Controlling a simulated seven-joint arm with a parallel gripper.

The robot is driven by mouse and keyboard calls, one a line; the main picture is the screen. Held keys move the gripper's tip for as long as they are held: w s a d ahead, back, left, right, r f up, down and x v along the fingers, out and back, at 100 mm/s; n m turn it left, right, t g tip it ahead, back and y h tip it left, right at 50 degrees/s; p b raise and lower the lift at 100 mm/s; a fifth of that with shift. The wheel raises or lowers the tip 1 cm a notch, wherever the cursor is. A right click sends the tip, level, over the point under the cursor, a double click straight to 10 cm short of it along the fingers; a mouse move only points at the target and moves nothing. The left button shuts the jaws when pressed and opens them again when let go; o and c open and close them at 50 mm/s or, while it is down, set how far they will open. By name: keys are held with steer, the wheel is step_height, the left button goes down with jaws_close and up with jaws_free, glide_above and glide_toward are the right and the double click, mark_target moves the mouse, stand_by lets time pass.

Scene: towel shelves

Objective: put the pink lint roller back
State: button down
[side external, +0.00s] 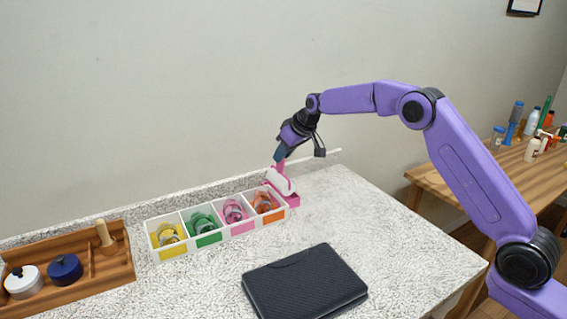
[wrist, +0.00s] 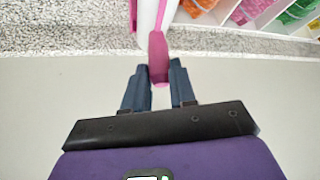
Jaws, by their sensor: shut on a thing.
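The pink lint roller (side external: 283,182) has a pink handle and a white roll, and its handle points up toward my gripper (side external: 280,156). My gripper is shut on the handle, with the roll hanging tilted below it. In the wrist view the pink handle (wrist: 158,62) sits between the two dark fingers of my gripper (wrist: 160,82), and the white roll runs toward the top edge. A pink holder (side external: 293,200) stands on the counter just under the roll, at the right end of a divided white box. I cannot tell whether the roll touches the holder.
The white box (side external: 190,243) has yellow, green, pink and orange compartments with items inside. A wooden tray (side external: 120,273) with lidded jars stands at the left. A dark flat case (side external: 305,283) lies in front. The counter (side external: 385,225) is clear at the right.

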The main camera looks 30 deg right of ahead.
mark_target(283, 172)
steer(key=shift+w+f, duration=0.15)
steer(key=shift+f, duration=1.65)
steer(key=c, duration=0.9)
jaws_free()
steer(key=shift+r, duration=0.35)
steer(key=v, duration=1.1)
steer(key=shift+s+r, duration=0.25)
steer(key=shift+s, duration=0.05)
